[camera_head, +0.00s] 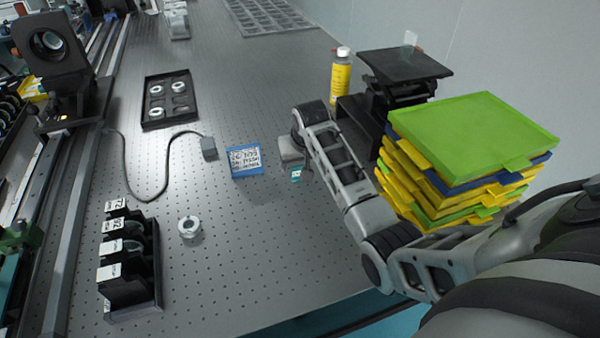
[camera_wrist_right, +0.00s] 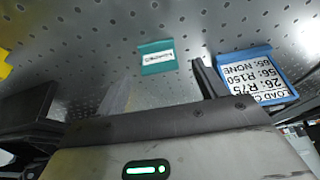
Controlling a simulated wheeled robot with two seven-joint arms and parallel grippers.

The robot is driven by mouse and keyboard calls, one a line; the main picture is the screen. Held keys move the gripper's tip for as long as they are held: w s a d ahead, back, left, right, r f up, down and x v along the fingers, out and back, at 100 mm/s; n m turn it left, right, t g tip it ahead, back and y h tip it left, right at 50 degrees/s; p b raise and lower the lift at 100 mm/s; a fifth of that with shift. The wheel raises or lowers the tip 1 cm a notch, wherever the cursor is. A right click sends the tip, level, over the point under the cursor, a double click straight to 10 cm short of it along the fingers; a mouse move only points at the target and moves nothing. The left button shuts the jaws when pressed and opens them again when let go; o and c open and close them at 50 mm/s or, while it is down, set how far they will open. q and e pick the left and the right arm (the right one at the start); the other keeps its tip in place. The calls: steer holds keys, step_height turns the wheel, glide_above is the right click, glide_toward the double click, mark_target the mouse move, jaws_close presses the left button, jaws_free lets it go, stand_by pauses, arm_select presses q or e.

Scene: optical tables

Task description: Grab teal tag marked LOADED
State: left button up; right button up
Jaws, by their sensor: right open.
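The teal tag (camera_head: 296,174) lies on the optical table just below my right gripper in the head view. In the right wrist view the teal tag (camera_wrist_right: 157,58) shows a white label with dark writing too small to read. My right gripper (camera_head: 297,160) is open and empty, seen mostly from above. In the right wrist view its two fingers (camera_wrist_right: 160,85) stand apart, with the tag beyond them and roughly between them. My left gripper is not in view.
A blue-framed label card (camera_head: 246,174) lies left of the tag; it also shows in the right wrist view (camera_wrist_right: 258,76). A stack of coloured trays (camera_head: 470,135) stands right of my arm. A yellow bottle (camera_head: 340,78) stands behind.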

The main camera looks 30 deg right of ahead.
steer(key=shift+x, duration=1.4)
steer(key=c, duration=1.1)
steer(key=shift+o, duration=0.2)
